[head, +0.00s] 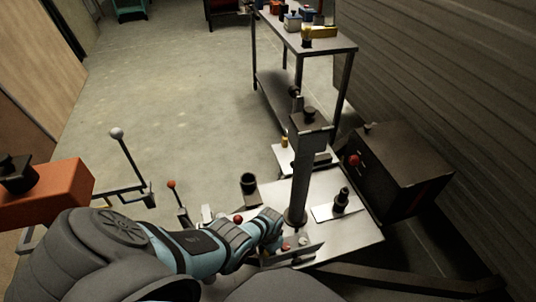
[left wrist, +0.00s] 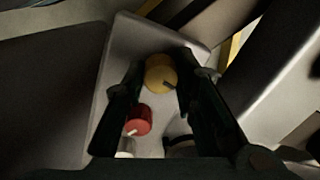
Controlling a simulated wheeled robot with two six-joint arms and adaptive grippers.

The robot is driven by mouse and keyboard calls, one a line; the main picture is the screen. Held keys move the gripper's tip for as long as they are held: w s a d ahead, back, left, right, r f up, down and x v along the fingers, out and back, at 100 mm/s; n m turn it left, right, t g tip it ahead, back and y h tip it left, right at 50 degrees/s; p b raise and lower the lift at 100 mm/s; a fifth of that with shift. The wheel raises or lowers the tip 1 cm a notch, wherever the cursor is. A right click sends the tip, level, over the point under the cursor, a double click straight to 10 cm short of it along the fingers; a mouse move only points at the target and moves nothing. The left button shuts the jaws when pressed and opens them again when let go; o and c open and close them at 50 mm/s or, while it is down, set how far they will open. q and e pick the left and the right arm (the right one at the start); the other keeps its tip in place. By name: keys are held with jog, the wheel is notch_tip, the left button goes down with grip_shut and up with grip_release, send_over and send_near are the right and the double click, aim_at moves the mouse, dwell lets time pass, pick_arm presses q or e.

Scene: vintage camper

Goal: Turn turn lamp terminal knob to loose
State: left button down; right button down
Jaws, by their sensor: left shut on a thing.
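In the left wrist view a round yellow knob (left wrist: 161,79) with a dark pointer sits on a grey metal plate (left wrist: 135,48). My left gripper (left wrist: 161,66) has its two dark fingers on either side of this yellow knob and is shut on it. A red knob (left wrist: 139,120) with a pale pointer is just below it, between the fingers but nearer the camera. No label shows which knob is the lamp terminal. In the head view my left gripper (head: 273,238) reaches down to the metal bench, and the knob under it is hidden. My right gripper is not in view.
A dark upright post (head: 302,175) stands on the bench (head: 345,238) close by my left gripper. A dark cabinet (head: 400,165) is at the right. A black cup-like part (head: 248,184) and a red-tipped lever (head: 173,190) are near the arm. Open floor (head: 185,90) lies beyond.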

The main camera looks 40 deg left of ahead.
pick_arm(q)
jog(key=shift+n, duration=1.1)
jog(key=c, duration=1.3)
grip_release()
jog(key=shift+w+r, duration=0.1)
jog(key=shift+r, duration=0.55)
notch_tip(320, 180, up, 11)
jog(key=shift+d+f, duration=0.2)
jog(key=shift+d, duration=0.05)
